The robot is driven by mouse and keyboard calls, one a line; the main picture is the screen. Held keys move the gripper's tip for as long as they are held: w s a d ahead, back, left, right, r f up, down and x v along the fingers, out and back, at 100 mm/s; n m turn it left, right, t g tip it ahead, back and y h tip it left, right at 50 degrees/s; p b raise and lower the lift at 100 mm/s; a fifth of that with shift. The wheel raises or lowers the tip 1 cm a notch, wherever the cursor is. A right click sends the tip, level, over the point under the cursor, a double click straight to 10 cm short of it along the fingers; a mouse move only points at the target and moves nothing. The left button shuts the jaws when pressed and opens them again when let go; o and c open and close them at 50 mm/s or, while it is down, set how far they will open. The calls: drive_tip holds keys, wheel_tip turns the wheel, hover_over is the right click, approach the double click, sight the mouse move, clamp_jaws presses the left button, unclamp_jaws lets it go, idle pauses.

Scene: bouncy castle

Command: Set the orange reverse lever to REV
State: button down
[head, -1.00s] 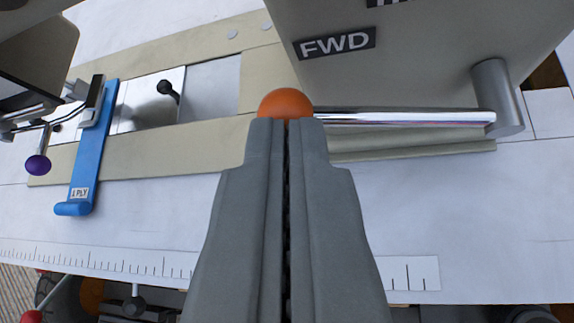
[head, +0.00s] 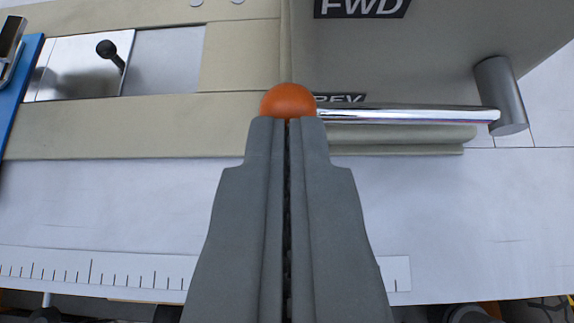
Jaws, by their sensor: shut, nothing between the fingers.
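The orange ball knob (head: 288,101) is the end of the reverse lever, whose chrome rod (head: 410,115) runs right to a grey cylindrical pivot (head: 502,95). The rod lies nearly level. A REV label (head: 340,99) shows just above the rod beside the knob, partly covered by them. A FWD label (head: 362,7) is higher on the grey housing, cut by the top edge. My gripper (head: 288,121) is shut and empty, its fingertips right at the near side of the knob, seeming to touch it. Contact itself is hard to tell.
The grey machine housing (head: 440,50) stands behind the lever. A ruler strip (head: 130,275) runs along the white table (head: 100,205), which is clear in front.

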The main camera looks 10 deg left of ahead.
drive_tip(key=shift+a+f, duration=0.1)
drive_tip(key=shift+f, duration=0.7)
drive_tip(key=shift+r, duration=0.2)
drive_tip(key=shift+r, duration=0.65)
